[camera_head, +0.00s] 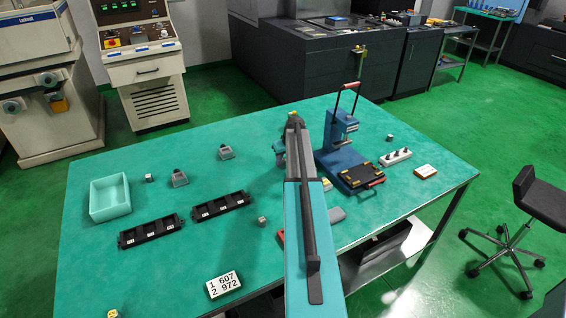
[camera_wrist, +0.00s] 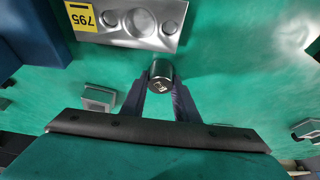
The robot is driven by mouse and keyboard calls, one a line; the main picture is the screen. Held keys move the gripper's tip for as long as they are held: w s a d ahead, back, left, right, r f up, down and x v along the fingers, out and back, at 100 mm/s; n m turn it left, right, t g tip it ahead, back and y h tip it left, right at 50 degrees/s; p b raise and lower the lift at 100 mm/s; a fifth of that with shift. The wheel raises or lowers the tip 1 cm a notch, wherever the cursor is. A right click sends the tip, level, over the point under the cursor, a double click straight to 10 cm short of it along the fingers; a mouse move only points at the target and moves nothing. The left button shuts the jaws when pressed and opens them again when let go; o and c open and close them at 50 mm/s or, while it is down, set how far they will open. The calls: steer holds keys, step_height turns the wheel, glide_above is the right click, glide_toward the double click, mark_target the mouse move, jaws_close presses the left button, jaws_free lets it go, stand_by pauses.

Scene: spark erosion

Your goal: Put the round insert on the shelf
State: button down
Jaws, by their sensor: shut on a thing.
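The round insert (camera_wrist: 161,73) is a short metal cylinder with dark marks on its end, seen in the wrist view. My gripper (camera_wrist: 160,86) is shut on it, with a dark finger on either side. A metal block (camera_wrist: 135,22) with round recesses and a yellow label reading 795 lies just beyond the insert in the picture. Whether the insert touches it I cannot tell. In the head view my arm hides the gripper and the insert. A grey lower level (camera_head: 385,265) under the table's right side shows there; I cannot tell whether it is the shelf.
The green table (camera_head: 130,265) carries a blue press (camera_head: 342,135), a turquoise bin (camera_head: 110,198), black trays (camera_head: 150,233), a number card (camera_head: 223,285) and several small metal pieces. A small grey block (camera_wrist: 98,97) lies left of my fingers. A black stool (camera_head: 540,195) stands at right.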

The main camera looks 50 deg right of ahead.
steer(key=shift+r+b, duration=0.85)
steer(key=shift+r, duration=0.7)
steer(key=s+a+b, duration=0.1)
steer(key=s+a, duration=0.1)
steer(key=s, duration=0.3)
steer(key=s+a+r+b, duration=0.1)
steer(key=s+a, duration=0.1)
steer(key=s, duration=0.3)
steer(key=s+a+b, duration=0.2)
steer(key=s, duration=0.3)
steer(key=shift+r, duration=0.35)
steer(key=shift+d, duration=0.1)
steer(key=w+a+r+n+y, duration=0.1)
steer(key=w+a+r+n, duration=0.25)
steer(key=w+a, duration=0.75)
steer(key=w+a+r+n+y, duration=0.15)
steer(key=w+a+r, duration=0.45)
steer(key=a, duration=1)
steer(key=a+r, duration=0.3)
steer(key=a, duration=0.9)
steer(key=a+r+m+h, duration=0.1)
steer(key=a+r, duration=0.3)
steer(key=a, duration=0.9)
steer(key=shift+s+a, duration=0.3)
steer(key=shift+s, duration=0.1)
